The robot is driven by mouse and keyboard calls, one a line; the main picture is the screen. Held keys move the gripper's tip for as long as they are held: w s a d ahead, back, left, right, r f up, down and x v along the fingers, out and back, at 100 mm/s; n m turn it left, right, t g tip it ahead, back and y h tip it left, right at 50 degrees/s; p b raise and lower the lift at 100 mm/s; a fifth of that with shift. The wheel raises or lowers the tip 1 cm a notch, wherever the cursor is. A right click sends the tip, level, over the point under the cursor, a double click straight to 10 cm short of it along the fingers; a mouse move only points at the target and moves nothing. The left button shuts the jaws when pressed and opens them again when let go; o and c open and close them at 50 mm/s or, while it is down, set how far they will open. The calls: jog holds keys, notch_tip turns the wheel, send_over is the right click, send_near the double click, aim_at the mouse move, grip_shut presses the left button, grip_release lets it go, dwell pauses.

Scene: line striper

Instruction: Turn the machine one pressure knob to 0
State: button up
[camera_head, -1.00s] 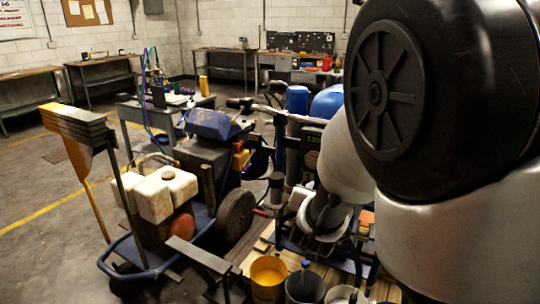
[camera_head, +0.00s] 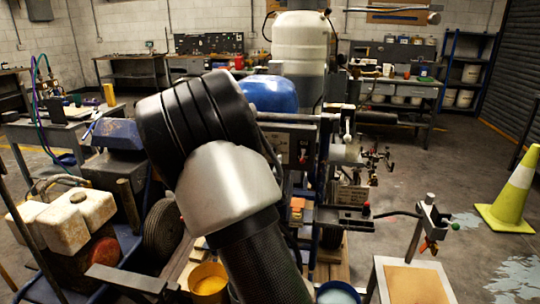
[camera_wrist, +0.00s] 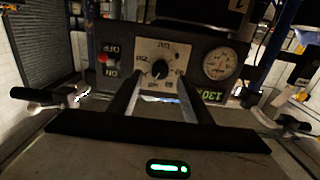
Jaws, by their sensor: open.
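The machine's control panel (camera_wrist: 195,50) fills the upper middle of the wrist view. A small black knob (camera_wrist: 160,69) sits on a pale square plate (camera_wrist: 150,52) with marks around it; its exact setting is too small to read. My gripper (camera_wrist: 160,82) is open, its two fingers pointing at the plate, one on each side below the knob. I cannot tell whether they touch it. A round gauge (camera_wrist: 219,64) is right of the plate, and a red switch (camera_wrist: 103,58) is left. In the head view my arm partly covers the machine (camera_head: 305,145) and hides my gripper.
Lettering in the wrist view looks upside down. A lit green readout (camera_wrist: 210,96) is below the gauge. In the head view, a white tank (camera_head: 300,42) stands behind, a yellow bucket (camera_head: 208,280) is below my arm, and a cone (camera_head: 512,190) stands right on open floor.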

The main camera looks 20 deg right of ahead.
aim_at(271, 152)
jog(key=x, duration=0.5)
jog(key=shift+w+d, duration=0.25)
jog(key=shift+w, duration=0.05)
jog(key=c, duration=1.1)
jog(key=shift+o, duration=0.2)
